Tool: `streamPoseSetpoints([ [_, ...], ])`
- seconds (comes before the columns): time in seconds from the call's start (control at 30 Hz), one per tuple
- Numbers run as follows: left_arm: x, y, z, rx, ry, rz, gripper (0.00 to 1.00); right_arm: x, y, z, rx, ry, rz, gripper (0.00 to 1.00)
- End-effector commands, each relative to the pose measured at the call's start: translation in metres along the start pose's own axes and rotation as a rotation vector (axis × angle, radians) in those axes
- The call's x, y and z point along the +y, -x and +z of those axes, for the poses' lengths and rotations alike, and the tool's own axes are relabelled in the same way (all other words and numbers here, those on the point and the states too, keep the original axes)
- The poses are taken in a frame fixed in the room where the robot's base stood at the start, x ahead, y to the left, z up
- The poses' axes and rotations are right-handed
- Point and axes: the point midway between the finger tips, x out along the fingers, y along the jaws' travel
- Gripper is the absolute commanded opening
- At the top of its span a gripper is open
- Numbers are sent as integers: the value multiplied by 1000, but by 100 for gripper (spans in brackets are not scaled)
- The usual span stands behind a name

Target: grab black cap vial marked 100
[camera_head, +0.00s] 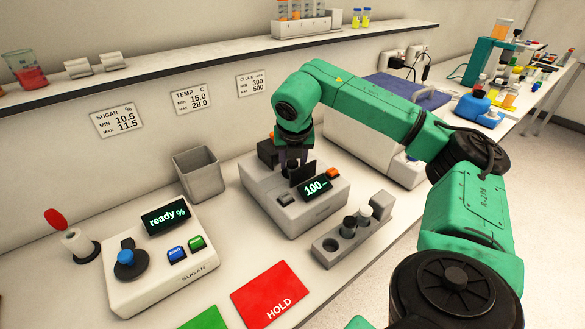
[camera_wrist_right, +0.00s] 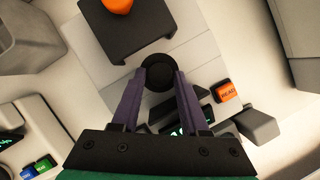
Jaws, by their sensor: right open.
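My right gripper (camera_head: 294,158) is over the grey meter (camera_head: 285,212), whose display (camera_head: 317,187) reads 100. In the right wrist view its two purple fingers (camera_wrist_right: 160,75) are open, one on each side of a round black top (camera_wrist_right: 157,70). This looks like a black cap in the meter's well; I see no mark on it, and cannot tell if the fingers touch it. A grey rack (camera_head: 327,258) in front of the meter holds a black-capped vial (camera_head: 349,226) and a white-capped one (camera_head: 365,212); no marking is legible. My left gripper is out of view.
The sugar meter (camera_head: 150,283) showing "ready %" stands at left, with a grey bin (camera_head: 200,174) behind it. A red HOLD mat (camera_head: 270,298) lies in front. A black block with an orange knob (camera_wrist_right: 118,5) is close beyond the fingertips. A shelf (camera_head: 150,62) runs along the wall.

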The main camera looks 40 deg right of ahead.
Motion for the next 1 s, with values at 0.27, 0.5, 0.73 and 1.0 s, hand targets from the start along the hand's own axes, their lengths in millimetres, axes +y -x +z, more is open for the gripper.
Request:
streamPoseSetpoints([
  [0.27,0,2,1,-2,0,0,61,0,-12,-1,0,0,1,44],
  [0.5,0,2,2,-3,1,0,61,0,-12,0,0,0,1,0],
  [0.73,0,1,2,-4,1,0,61,0,-9,1,-1,0,2,0],
  [1.0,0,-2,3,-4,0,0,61,2,28,16,-4,-1,6,0],
])
